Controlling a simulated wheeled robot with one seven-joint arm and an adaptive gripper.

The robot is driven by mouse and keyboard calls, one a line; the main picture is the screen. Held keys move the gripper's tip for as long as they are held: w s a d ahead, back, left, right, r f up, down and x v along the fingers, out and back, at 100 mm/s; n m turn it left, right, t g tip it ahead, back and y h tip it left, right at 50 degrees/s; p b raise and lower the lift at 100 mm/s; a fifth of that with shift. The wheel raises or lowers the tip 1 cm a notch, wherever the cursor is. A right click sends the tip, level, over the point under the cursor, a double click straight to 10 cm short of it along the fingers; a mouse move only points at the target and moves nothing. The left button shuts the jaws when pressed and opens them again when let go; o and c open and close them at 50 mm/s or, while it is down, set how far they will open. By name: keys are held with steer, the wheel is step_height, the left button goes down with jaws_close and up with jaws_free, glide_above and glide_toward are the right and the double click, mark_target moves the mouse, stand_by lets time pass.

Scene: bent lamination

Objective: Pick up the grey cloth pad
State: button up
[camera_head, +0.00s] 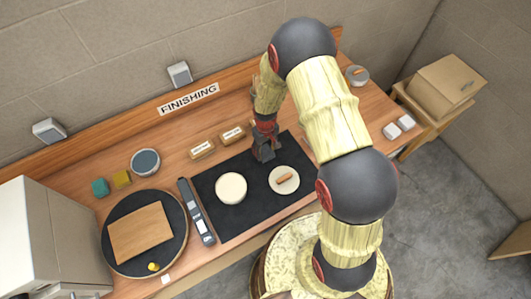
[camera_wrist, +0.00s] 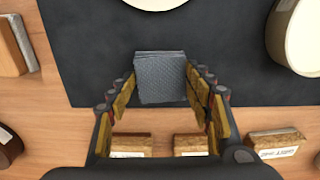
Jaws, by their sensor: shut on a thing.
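The grey cloth pad (camera_wrist: 160,78) is a small, ribbed square block in the wrist view. It sits between the two yellow-lined fingers of my gripper (camera_wrist: 160,88), which are shut on it. Dark mat surrounds the pad in that picture; I cannot tell whether it touches the mat. In the head view my gripper (camera_head: 264,150) points down at the back edge of the black mat (camera_head: 222,217). There the pad is mostly hidden by the gripper and too small to make out clearly.
On the mat lie a cream round pad (camera_head: 231,188) and a white dish (camera_head: 284,180) holding a brown stick. Labelled blocks (camera_head: 202,149) sit just behind the mat. A grey handheld device (camera_head: 197,212) and a turntable (camera_head: 181,225) with a wooden board (camera_head: 140,233) lie left.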

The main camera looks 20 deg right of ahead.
steer(key=shift+r, duration=0.1)
steer(key=shift+w+r, duration=0.1)
steer(key=shift+r, duration=0.4)
steer(key=shift+s+a+r+b, duration=0.25)
steer(key=shift+s+a+r, duration=0.4)
steer(key=shift+s+r, duration=1.5)
steer(key=shift+s+a+r+b, duration=0.3)
steer(key=shift+s+a+r, duration=0.3)
steer(key=shift+s+r, duration=1.5)
steer(key=shift+s+a+r+b, duration=0.25)
steer(key=shift+s+a+r, duration=0.4)
steer(key=shift+s+r, duration=1.5)
steer(key=shift+s+f, duration=0.45)
steer(key=shift+f, duration=0.05)
